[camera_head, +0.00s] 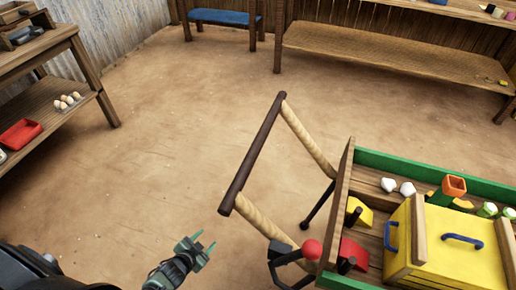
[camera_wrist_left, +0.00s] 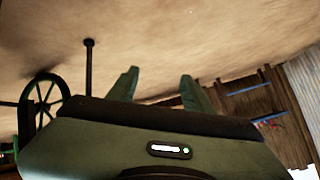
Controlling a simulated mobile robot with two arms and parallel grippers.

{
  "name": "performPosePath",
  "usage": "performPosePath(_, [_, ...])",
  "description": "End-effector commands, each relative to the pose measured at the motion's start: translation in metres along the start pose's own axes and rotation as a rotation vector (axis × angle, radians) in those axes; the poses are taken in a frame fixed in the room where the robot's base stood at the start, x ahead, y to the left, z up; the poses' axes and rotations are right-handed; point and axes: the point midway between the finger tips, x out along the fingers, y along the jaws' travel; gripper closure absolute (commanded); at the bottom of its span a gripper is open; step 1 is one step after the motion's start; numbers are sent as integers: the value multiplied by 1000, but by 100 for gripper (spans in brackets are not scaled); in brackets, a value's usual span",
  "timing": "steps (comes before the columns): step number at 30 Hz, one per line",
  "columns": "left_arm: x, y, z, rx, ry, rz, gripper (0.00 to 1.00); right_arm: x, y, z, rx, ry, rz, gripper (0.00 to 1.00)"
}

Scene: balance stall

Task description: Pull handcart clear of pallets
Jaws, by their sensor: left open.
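The handcart (camera_head: 345,205) stands at the lower right in the head view, with green and brown wooden sides and goods in its bed. Its dark handle bar (camera_head: 254,150) points to the left, carried on two pale wooden shafts. My left gripper (camera_head: 205,248) is open and empty, to the lower left of the handle bar's near end and apart from it. In the left wrist view, its two fingers (camera_wrist_left: 158,88) stand apart with nothing between them. A spoked wheel (camera_wrist_left: 43,102) and a dark post show left of them.
A wooden shelf table (camera_head: 60,70) with eggs (camera_head: 68,101) and a red tray (camera_head: 20,134) stands at the left. A low wooden bench (camera_head: 390,62) and a blue-topped stool (camera_head: 222,17) line the back. The dirt floor between them and the cart is clear.

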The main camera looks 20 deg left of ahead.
Motion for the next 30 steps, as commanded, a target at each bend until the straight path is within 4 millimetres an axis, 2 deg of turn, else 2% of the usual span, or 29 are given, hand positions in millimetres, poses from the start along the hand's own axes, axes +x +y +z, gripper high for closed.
performPosePath(1, [22,-34,-42,81,152,-48,50,13,1,-17,2,18,2,100])
performPosePath(2, [25,-54,-74,137,245,-74,50,11,2,-28,4,25,3,100])
performPosePath(3, [23,-77,-118,216,370,-105,50,8,2,-42,6,36,4,100])
performPosePath(5, [10,-104,-183,354,557,-146,50,-1,4,-62,10,51,6,100])
performPosePath(6, [-5,-114,-221,449,667,-165,50,-8,4,-73,12,60,7,100])
performPosePath(7, [-17,-119,-246,521,743,-176,50,-15,5,-81,14,67,8,100])
performPosePath(9, [-47,-121,-290,677,886,-192,50,-30,6,-94,16,80,9,100])
performPosePath(10, [-60,-120,-305,738,936,-196,50,-36,6,-98,17,85,10,100])
performPosePath(12, [-84,-114,-329,862,1024,-200,50,-50,7,-105,19,92,11,100])
performPosePath(15, [-108,-106,-348,983,1098,-198,50,-65,8,-111,21,100,13,100])
performPosePath(18, [-118,-101,-358,1042,1128,-197,50,-73,8,-113,21,102,14,100])
performPosePath(22, [-116,-96,-372,1053,1136,-197,50,-76,8,-114,21,101,14,100])
performPosePath(30, [-95,-81,-407,1049,1134,-198,50,-72,8,-113,21,100,14,100])
